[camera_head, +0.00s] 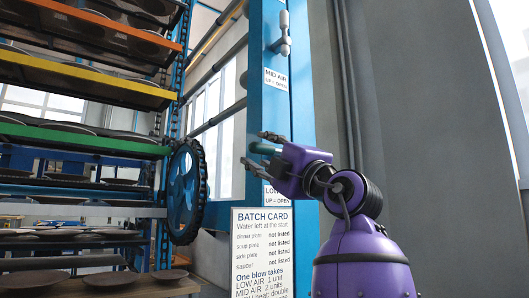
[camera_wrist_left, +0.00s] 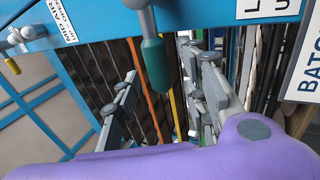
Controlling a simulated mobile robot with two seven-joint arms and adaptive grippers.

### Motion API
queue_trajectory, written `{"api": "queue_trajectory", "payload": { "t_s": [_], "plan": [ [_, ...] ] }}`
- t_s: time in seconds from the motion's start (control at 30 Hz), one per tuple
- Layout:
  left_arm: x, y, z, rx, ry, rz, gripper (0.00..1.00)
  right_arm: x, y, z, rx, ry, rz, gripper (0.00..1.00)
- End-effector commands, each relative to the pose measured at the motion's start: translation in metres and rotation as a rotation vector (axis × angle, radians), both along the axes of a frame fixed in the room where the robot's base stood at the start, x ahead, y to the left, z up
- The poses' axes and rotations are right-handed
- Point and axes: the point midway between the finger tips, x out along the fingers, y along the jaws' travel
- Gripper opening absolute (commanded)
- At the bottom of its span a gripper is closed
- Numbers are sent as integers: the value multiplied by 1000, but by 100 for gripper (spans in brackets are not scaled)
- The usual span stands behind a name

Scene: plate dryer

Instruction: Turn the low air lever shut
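The low air lever has a dark green grip (camera_head: 264,148) on a grey stem at the blue post. In the head view the grip points left, about level. In the left wrist view the green grip (camera_wrist_left: 156,65) lies between the two fingers, with visible gaps. My left gripper (camera_head: 262,151) is open around the grip, one finger above it and one below. It also shows in the left wrist view (camera_wrist_left: 168,75). My gripper hides the lever's pivot in the head view. The low air label (camera_head: 270,190) is below, partly covered. My right gripper is not in view.
The mid air lever (camera_head: 284,38) is higher on the blue post (camera_head: 270,110). A batch card (camera_head: 262,250) hangs below. A blue wheel (camera_head: 187,190) and racks of plates (camera_head: 75,145) stand left. A grey wall (camera_head: 430,110) is at right.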

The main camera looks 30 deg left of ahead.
Motion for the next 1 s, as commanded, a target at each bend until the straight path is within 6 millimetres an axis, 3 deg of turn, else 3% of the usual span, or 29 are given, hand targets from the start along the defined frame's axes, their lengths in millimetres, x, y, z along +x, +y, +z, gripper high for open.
{"api": "queue_trajectory", "payload": {
  "t_s": [0.33, 0.7, 1.0],
  "plan": [
    [-2, -10, -6, 2, 3, 0, 40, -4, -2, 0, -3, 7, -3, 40],
    [-24, -72, -40, 1, 3, -2, 40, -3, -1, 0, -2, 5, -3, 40],
    [-35, -99, -55, 0, 2, 0, 40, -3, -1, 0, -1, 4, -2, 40]
  ]
}}
